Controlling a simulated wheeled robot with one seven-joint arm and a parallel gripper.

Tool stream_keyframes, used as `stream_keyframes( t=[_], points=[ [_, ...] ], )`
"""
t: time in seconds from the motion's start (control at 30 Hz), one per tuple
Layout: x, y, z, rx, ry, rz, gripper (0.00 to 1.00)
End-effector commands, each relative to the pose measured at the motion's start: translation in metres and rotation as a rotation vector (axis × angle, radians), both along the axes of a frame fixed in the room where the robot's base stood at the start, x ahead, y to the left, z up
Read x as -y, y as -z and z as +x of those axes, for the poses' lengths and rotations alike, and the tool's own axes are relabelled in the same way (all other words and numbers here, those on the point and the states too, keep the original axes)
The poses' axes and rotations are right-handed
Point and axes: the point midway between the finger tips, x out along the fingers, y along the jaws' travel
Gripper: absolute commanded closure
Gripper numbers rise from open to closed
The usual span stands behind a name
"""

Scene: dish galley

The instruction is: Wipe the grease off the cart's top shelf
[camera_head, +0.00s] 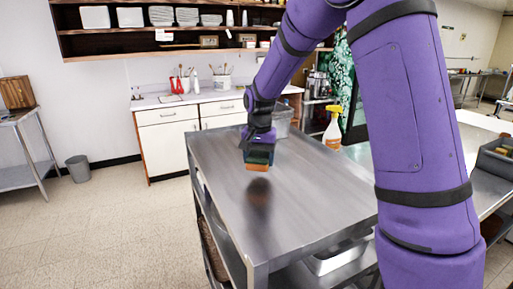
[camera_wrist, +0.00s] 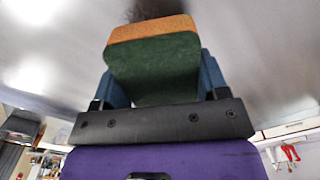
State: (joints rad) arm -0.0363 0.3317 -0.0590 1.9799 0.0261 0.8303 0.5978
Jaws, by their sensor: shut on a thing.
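The cart's top shelf (camera_head: 325,190) is a bare grey metal sheet in the middle of the head view. A dark brownish patch of grease (camera_head: 259,194) marks it left of centre; a dark smudge (camera_wrist: 152,8) also shows beyond the sponge in the wrist view. My gripper (camera_head: 258,153) is shut on a sponge (camera_head: 258,166) with an orange layer and a green layer. In the wrist view the blue fingers of my gripper (camera_wrist: 160,78) flank the green side of the sponge (camera_wrist: 155,55). The sponge appears to be held above the shelf, behind the patch; the exact gap is unclear.
A grey tub (camera_head: 283,118) stands near the shelf's far end.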

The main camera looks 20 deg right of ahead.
Motion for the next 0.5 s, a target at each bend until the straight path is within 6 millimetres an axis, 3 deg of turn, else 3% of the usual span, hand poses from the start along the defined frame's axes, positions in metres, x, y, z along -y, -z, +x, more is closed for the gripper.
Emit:
stream_keyframes(
  t=[0.3,0.5],
  points=[
    [0.008,-0.029,-0.001,0.001,0.000,0.000,0.67],
    [0.010,-0.037,-0.002,0.000,-0.001,0.000,0.67]
  ],
)
